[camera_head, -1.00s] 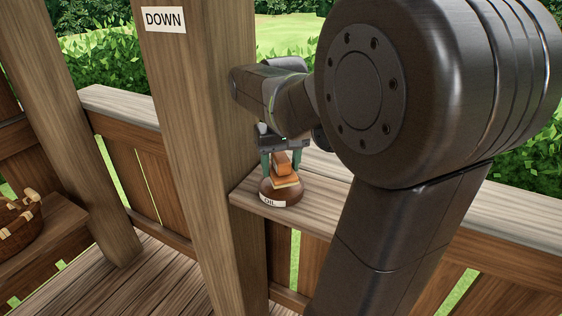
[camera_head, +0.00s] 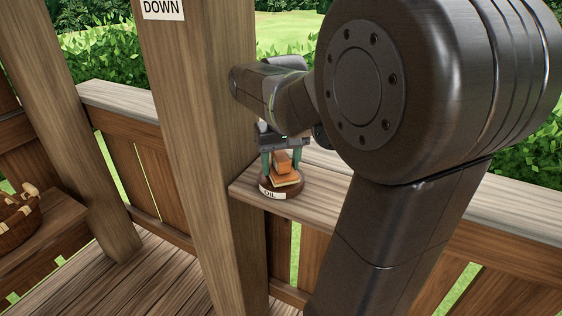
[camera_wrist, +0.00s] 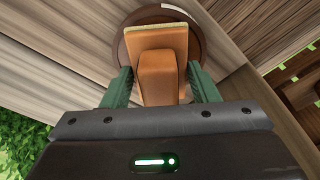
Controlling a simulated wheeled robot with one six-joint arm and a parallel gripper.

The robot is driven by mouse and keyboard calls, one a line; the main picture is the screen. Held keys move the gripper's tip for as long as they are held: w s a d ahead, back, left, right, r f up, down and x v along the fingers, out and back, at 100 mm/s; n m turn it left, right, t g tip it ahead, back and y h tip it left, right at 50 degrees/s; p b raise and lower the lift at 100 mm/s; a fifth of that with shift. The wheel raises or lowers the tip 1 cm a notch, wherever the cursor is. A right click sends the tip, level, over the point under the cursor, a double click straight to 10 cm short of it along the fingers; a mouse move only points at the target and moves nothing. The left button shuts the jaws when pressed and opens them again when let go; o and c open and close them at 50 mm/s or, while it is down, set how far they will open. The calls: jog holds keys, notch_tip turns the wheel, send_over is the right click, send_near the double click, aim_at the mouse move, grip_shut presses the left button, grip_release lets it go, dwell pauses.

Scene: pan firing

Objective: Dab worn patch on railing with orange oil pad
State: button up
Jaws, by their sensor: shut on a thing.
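The orange oil pad (camera_head: 285,179) has a flat base and a block-like grip on top; it also shows in the wrist view (camera_wrist: 157,40). My gripper (camera_head: 281,162) is shut on the pad's grip, with a green finger on each side in the wrist view (camera_wrist: 160,86). The pad is at a round brown dish (camera_head: 288,192) with a white label reading "OIL", which stands on the railing (camera_head: 335,203). The dish rim also shows around the pad in the wrist view (camera_wrist: 128,50). I cannot tell whether the pad touches the dish's inside. No worn patch is clearly visible.
A thick wooden post (camera_head: 200,130) with a "DOWN" sign (camera_head: 163,9) stands just left of the dish. A wicker basket (camera_head: 18,222) sits on a bench at the far left. Leafy hedges grow behind the railing.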

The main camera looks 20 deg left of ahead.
aim_at(280, 153)
jog(key=shift+f, duration=0.6)
dwell(1.4)
notch_tip(280, 153, up, 7)
jog(key=p, duration=0.6)
jog(key=shift+r, duration=0.15)
dwell(0.8)
